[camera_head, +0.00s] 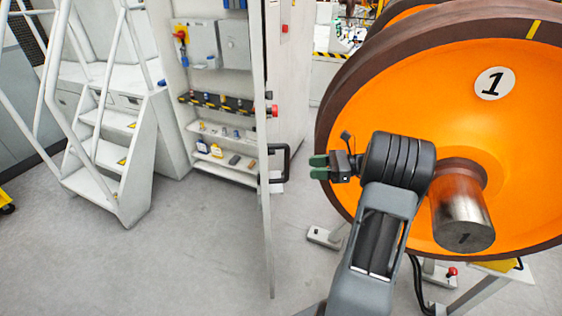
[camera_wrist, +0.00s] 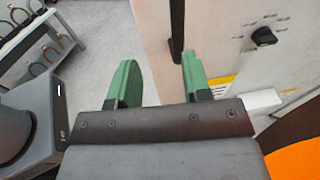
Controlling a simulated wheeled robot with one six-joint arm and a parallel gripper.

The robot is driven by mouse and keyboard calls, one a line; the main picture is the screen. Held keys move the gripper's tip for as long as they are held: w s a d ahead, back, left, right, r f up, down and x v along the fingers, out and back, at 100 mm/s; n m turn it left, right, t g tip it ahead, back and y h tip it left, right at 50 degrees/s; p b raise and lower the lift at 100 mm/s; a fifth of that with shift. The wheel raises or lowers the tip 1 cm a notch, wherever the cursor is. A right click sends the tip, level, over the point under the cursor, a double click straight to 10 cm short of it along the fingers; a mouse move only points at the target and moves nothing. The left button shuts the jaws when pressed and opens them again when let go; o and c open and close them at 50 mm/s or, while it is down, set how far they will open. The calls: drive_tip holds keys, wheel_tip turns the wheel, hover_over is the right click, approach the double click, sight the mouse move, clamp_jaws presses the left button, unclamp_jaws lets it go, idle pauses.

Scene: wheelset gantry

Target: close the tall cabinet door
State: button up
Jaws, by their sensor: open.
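The tall cabinet (camera_head: 215,95) stands open, its shelves and fittings showing. Its door (camera_head: 267,220) is swung out towards me and shows almost edge-on. A black bar handle (camera_head: 283,163) stands out from the door's right side. My gripper (camera_head: 318,167) is open, its green fingers pointing left at the handle with a gap to it. In the wrist view, the gripper (camera_wrist: 157,60) is open and empty. The black handle (camera_wrist: 176,30) shows ahead, between the fingertips in the picture and closer to the right finger. The pale door face (camera_wrist: 155,30) lies behind it.
A large orange wheel (camera_head: 400,100) on a stand is close on the right, beside and behind my arm. White steps (camera_head: 105,150) with rails stand left of the cabinet. Grey floor (camera_head: 200,250) left of the door is clear.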

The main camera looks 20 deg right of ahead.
drive_tip(key=shift+m+t, duration=0.8)
drive_tip(key=shift+t, duration=0.1)
drive_tip(key=x, duration=0.3)
drive_tip(key=w+p+x, duration=0.1)
drive_tip(key=x, duration=0.3)
drive_tip(key=p+x, duration=0.1)
drive_tip(key=x, duration=0.3)
drive_tip(key=shift+w+d, duration=0.2)
drive_tip(key=shift+d, duration=0.15)
drive_tip(key=shift+c, duration=0.2)
clamp_jaws()
